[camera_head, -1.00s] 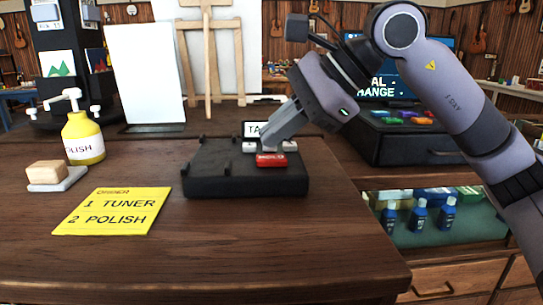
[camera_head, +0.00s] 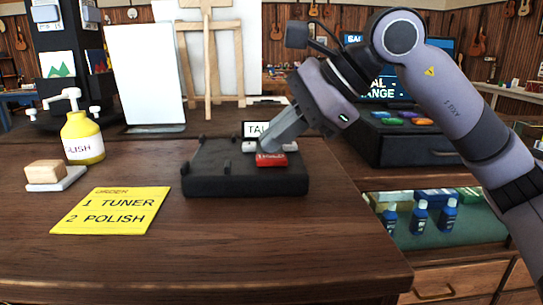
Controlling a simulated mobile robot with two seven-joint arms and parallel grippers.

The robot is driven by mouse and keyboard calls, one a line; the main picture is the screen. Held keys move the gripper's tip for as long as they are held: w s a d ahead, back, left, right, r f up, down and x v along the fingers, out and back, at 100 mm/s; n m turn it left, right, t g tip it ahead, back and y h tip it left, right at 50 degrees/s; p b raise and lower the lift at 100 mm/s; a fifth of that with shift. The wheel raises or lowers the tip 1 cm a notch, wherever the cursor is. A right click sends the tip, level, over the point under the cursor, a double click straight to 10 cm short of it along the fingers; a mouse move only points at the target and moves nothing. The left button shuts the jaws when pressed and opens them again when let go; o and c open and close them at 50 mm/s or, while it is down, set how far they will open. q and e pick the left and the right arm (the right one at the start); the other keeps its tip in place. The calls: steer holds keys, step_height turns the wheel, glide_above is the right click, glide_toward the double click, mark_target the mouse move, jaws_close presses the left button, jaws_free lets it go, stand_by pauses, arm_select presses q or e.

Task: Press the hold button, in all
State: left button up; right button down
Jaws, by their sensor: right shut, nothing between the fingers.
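A black button box (camera_head: 220,175) stands on the wooden counter in the head view. It has a red button (camera_head: 271,160) on its front right, with white lettering partly covered by my gripper. My right gripper (camera_head: 266,148) is shut and empty, pointing down and left. Its tips are at the rear edge of the red button; I cannot tell whether they touch it. My left gripper is out of view.
A yellow order note (camera_head: 110,211) lies left of the box. A yellow polish bottle (camera_head: 82,138) and a block on a small tray (camera_head: 56,183) stand farther left. A dark register (camera_head: 407,140) is at the right. The front of the counter (camera_head: 230,255) is clear.

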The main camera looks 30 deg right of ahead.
mark_target(278, 158)
steer(key=shift+f+b, duration=0.35)
steer(key=shift+f, duration=0.15)
steer(key=shift+r, duration=0.15)
stand_by(0.4)
steer(key=shift+r+p, duration=0.75)
steer(key=shift+p, duration=0.05)
step_height(278, 158, up, 5)
steer(key=p, duration=0.4)
steer(key=shift+r+p, duration=0.1)
steer(key=shift+p, duration=0.2)
stand_by(0.4)
